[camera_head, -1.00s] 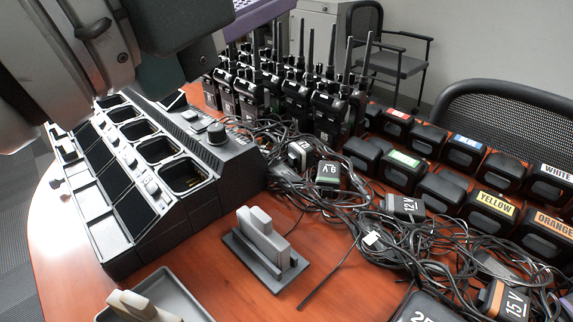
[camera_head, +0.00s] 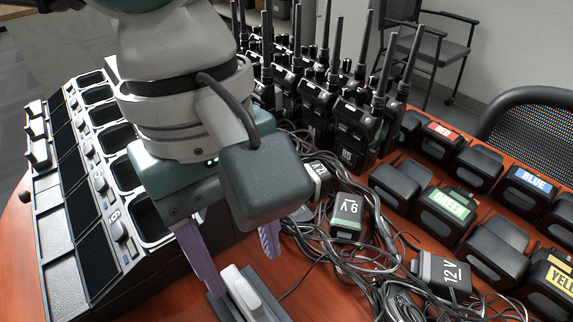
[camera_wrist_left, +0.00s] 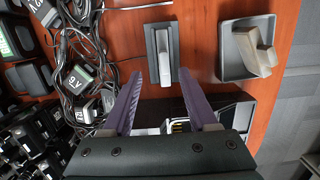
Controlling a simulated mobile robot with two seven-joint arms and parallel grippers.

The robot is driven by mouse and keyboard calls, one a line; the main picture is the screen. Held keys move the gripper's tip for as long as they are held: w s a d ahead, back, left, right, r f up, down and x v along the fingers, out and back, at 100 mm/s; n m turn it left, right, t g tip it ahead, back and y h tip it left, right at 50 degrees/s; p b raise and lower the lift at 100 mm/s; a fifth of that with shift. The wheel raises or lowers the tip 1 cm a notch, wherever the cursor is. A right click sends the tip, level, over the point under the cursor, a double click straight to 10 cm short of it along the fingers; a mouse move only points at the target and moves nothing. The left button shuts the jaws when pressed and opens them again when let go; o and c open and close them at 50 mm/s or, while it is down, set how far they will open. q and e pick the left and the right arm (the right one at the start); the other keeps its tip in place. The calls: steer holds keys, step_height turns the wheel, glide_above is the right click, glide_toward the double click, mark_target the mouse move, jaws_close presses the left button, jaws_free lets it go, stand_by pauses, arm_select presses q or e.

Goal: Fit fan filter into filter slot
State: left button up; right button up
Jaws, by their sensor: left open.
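A light grey upright block (camera_head: 243,296), which looks like the fan filter, stands in a dark grey stand (camera_head: 282,309) at the bottom of the head view. In the left wrist view the block (camera_wrist_left: 163,55) and its stand (camera_wrist_left: 151,40) lie ahead of the fingertips. My left gripper (camera_head: 243,268) is open, its purple fingers apart and above the block, with nothing held. It also shows open in the left wrist view (camera_wrist_left: 160,82). I cannot make out the filter slot; the black charger (camera_head: 92,215) with several pockets is at the left, partly covered by my arm. My right gripper is out of view.
In the wrist view a grey tray (camera_wrist_left: 229,70) with a beige block (camera_wrist_left: 256,48) lies beside the stand. Tangled cables (camera_head: 372,265) and labelled adapters (camera_head: 345,215) lie to the right. Radios (camera_head: 355,135) stand behind, near black cases (camera_head: 448,213).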

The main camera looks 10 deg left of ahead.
mark_target(247, 292)
arm_select(q)
steer(key=f, duration=0.4)
steer(key=s+f, duration=0.1)
steer(key=f, duration=0.1)
steer(key=shift+s+d+f, duration=0.1)
steer(key=shift+d+f, duration=0.05)
steer(key=shift+f, duration=0.05)
jaws_close()
stand_by(0.4)
